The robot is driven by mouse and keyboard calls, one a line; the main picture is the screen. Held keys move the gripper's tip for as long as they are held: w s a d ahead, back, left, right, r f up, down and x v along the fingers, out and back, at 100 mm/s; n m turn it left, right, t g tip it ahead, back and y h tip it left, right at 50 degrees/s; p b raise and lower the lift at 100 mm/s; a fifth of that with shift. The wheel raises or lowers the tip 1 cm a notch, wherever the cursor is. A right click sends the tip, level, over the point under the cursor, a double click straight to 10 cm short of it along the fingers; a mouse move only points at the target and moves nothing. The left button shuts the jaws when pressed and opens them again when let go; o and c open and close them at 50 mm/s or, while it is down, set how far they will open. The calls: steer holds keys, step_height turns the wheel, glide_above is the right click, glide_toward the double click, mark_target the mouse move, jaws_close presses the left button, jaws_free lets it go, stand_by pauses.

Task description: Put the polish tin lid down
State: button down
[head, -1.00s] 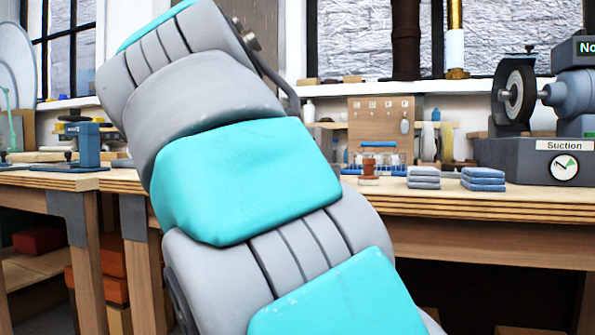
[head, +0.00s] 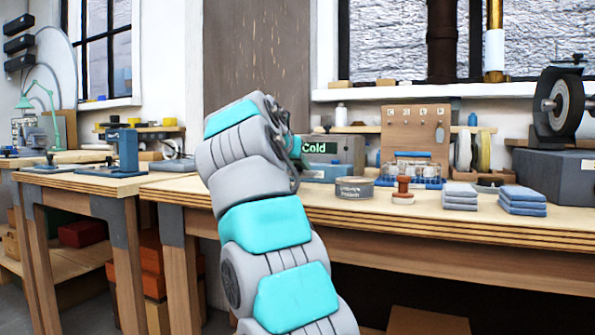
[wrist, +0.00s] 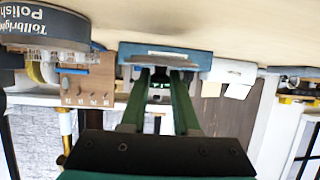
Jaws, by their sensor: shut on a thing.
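The polish tin (head: 355,188) is a round grey-blue tin with a dark label. It stands on the bench right of my arm, and it shows large at the upper left of the upside-down wrist view (wrist: 40,32). My gripper (wrist: 162,78) has green fingers, shut at their tips on a small dark part that I take for the polish tin lid.
A low blue box (head: 326,173) and a grey unit marked Cold (head: 345,150) stand behind the tin. A brown stamp-like piece (head: 403,190) and folded cloths (head: 460,196) lie to its right. The bench front (head: 400,222) is clear.

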mark_target(294, 176)
steer(key=shift+w+f+b, duration=0.15)
steer(key=shift+f+b, duration=1.4)
steer(key=shift+f, duration=0.25)
steer(key=shift+f, duration=0.2)
steer(key=c, duration=0.7)
jaws_free()
steer(key=shift+o, duration=0.2)
steer(key=shift+r, duration=0.1)
steer(key=shift+r, duration=0.25)
steer(key=v, duration=1.2)
